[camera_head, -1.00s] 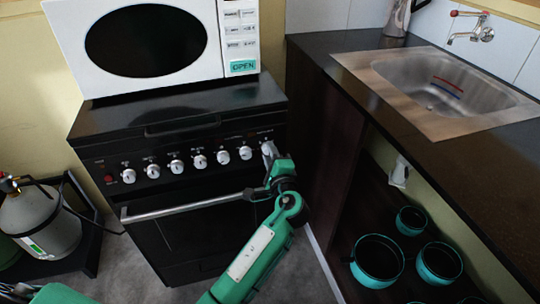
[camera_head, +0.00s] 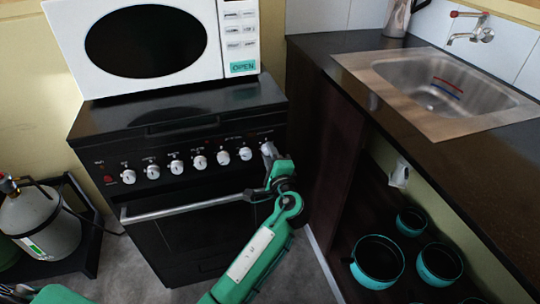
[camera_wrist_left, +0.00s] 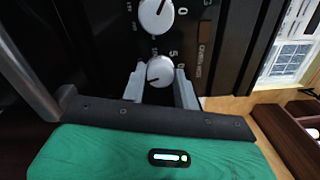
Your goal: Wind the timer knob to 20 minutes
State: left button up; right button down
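The timer knob (camera_wrist_left: 160,72) is a small pale round knob on the black cooker panel, with the printed figures 5 and 0 near it in the left wrist view. My left gripper (camera_wrist_left: 161,80) has one grey finger on each side of this knob, and both fingertips appear to press against it. The exact setting of the knob's pointer is too small to read. My right gripper is not in view.
Several other white knobs (camera_head: 200,162) line the cooker panel to the left. The oven door handle (camera_head: 185,208) runs just below. A white microwave (camera_head: 150,45) stands on top. A dark counter with a sink (camera_head: 400,75) and a shelf with teal pots (camera_head: 378,262) are right.

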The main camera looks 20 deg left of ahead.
pick_arm(q)
jog(key=o, duration=1)
jog(key=shift+c, duration=0.2)
jog(key=v, duration=1.4)
jog(key=shift+f, duration=0.15)
